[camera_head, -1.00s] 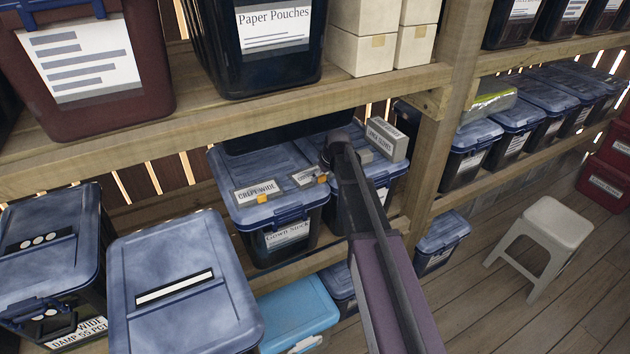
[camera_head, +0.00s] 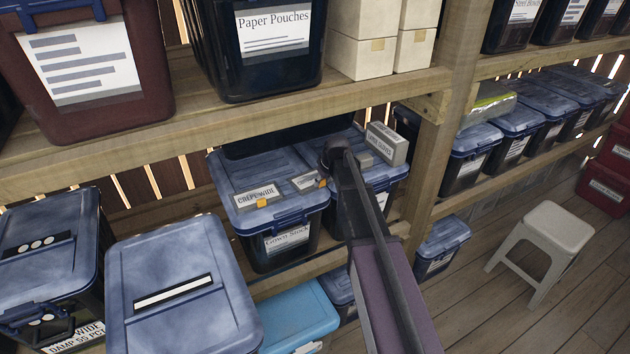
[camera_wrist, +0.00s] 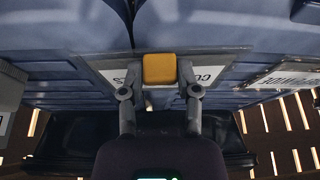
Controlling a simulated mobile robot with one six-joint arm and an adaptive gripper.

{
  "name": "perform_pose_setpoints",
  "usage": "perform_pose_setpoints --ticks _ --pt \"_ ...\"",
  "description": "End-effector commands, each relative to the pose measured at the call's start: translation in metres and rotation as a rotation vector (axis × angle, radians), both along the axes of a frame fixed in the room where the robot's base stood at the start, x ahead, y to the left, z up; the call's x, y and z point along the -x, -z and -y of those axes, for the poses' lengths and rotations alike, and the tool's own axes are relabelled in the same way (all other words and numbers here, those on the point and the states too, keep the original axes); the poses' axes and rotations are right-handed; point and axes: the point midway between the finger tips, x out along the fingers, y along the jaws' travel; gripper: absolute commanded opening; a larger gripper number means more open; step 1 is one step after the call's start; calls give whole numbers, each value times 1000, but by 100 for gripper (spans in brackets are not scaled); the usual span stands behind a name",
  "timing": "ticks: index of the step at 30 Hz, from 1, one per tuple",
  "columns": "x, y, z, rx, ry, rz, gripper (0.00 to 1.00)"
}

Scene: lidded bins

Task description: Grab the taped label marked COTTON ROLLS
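In the wrist view a white label (camera_wrist: 207,76) lies upside down on a blue lid; only "CO" and "LS" show at its ends, the middle being covered. An orange tab (camera_wrist: 159,68) sits at its centre. My gripper (camera_wrist: 159,78) has its two fingers apart, one on each side of the tab, with no clear grip on it. In the head view the label (camera_head: 304,181) lies partly hidden at the right of the blue-lidded bin (camera_head: 245,213), beside my gripper (camera_head: 328,168), whose fingertips are hidden there.
A CREPE WIDE label (camera_head: 256,195) with an orange tab lies on the same lid. A grey box (camera_head: 387,146) stands on the neighbouring bin. A wooden shelf (camera_head: 230,115) runs above, close over the bins. A white stool (camera_head: 545,237) stands on open floor at right.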

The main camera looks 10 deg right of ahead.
Motion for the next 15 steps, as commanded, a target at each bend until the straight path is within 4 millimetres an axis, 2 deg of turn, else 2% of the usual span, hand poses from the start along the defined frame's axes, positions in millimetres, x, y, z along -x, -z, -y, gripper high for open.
perform_pose_setpoints --ticks 15 --pt "0 -2 0 0 0 -1 9"
